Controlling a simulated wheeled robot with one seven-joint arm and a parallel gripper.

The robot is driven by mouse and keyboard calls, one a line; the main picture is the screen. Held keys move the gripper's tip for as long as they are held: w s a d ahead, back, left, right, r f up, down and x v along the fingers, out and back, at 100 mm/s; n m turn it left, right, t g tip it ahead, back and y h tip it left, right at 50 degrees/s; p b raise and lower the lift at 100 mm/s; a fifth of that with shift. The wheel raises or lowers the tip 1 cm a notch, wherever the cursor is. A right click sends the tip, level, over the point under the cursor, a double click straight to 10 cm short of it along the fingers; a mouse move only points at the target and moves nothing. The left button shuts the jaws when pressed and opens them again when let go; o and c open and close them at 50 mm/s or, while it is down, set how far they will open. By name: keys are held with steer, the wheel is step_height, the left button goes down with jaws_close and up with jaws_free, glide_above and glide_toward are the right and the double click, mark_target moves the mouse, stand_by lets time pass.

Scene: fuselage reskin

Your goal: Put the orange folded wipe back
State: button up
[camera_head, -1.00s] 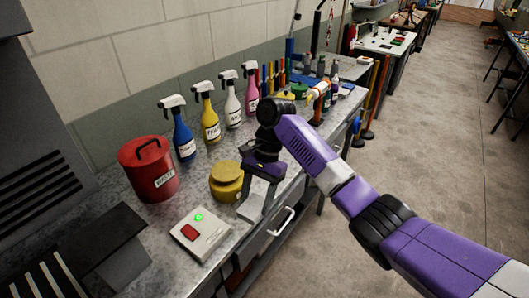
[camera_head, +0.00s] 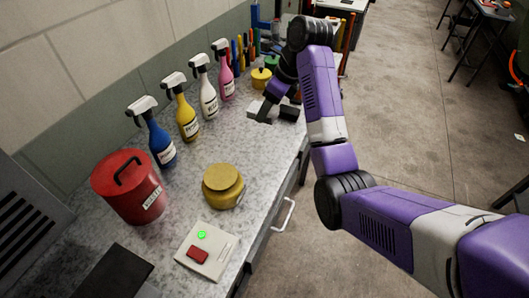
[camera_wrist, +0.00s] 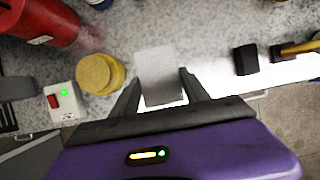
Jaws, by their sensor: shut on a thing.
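My gripper (camera_wrist: 158,92) is shut on a pale grey, flat, rectangular piece (camera_wrist: 159,68) that sticks out beyond the two dark fingers. The piece looks grey-white, not orange, and I cannot tell whether it is a folded wipe. In the head view my gripper (camera_head: 277,114) is low over the far part of the workbench, near its front edge, with a pale patch (camera_head: 256,107) at the fingers. I cannot tell whether the piece touches the bench. No clearly orange folded wipe shows in either view.
The grey workbench (camera_head: 265,165) holds a red lidded can (camera_head: 130,188), a yellow jar (camera_head: 222,186), a switch box (camera_head: 207,250) with a green light, and spray bottles (camera_head: 187,115) along the wall. A black block (camera_wrist: 245,60) lies right of the held piece. Bench between jar and gripper is clear.

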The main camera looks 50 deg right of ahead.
steer(key=shift+s+a+f, duration=0.1)
steer(key=shift+a+f, duration=0.1)
steer(key=shift+f, duration=0.65)
glide_above(263, 158)
steer(key=s, duration=0.2)
steer(key=f, duration=1.1)
steer(key=shift+w+d+f, duration=0.2)
steer(key=shift+f, duration=2.9)
steer(key=shift+f, duration=0.15)
steer(key=o, duration=1.2)
steer(key=b+v, duration=0.1)
steer(key=v, duration=1.1)
steer(key=shift+w+r+b, duration=0.2)
steer(key=shift+r+b, duration=0.05)
steer(key=shift+b, duration=0.1)
